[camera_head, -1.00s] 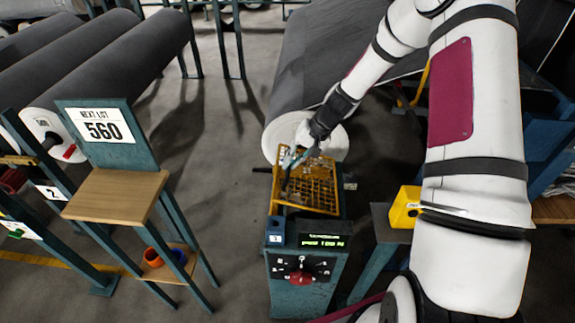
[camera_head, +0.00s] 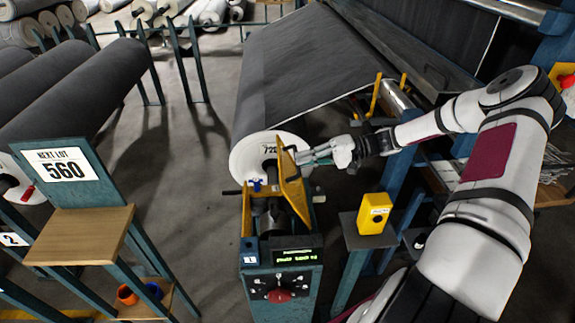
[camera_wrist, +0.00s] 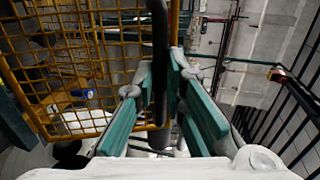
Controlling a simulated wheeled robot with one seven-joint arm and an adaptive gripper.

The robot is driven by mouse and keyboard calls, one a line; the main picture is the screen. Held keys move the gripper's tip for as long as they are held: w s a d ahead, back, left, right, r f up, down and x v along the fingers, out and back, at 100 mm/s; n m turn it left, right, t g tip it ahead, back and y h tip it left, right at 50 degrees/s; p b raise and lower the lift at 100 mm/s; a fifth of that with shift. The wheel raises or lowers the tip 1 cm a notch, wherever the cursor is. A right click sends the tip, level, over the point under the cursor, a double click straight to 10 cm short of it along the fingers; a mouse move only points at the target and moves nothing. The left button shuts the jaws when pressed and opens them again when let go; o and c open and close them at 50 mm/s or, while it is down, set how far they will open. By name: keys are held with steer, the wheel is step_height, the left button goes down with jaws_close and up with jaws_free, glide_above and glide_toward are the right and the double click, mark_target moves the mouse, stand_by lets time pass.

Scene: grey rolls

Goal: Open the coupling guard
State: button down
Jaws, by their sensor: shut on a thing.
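The coupling guard (camera_head: 291,190) is a yellow mesh cover on the teal machine stand (camera_head: 280,270). It is swung up, nearly edge-on in the head view, standing steeply on the right side of its opening. Its mesh (camera_wrist: 85,50) fills the upper left of the wrist view. My gripper (camera_head: 303,157) is at the guard's upper edge, coming from the right. In the wrist view my green-padded fingers (camera_wrist: 160,85) are shut on the guard's dark handle bar (camera_wrist: 160,45). The dark coupling (camera_head: 271,218) shows in the opening.
A large grey roll (camera_head: 268,160) with a white end face lies behind the stand. A yellow box (camera_head: 374,213) sits on a small post to the right. The "560" sign (camera_head: 62,168) and wooden shelf (camera_head: 80,235) stand left. Floor between shelf and stand is clear.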

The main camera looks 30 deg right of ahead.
steer(key=s+d+f+t+y+b, duration=0.1)
steer(key=s+d+y+b, duration=0.2)
steer(key=d, duration=0.4)
steer(key=shift+d+f+b, duration=0.3)
steer(key=shift+d+f, duration=0.05)
steer(key=shift+s+f, duration=0.1)
steer(key=c, duration=1.7)
jaws_free()
steer(key=shift+o, duration=0.2)
steer(key=v, duration=0.7)
steer(key=shift+d, duration=0.15)
steer(key=shift+s, duration=0.15)
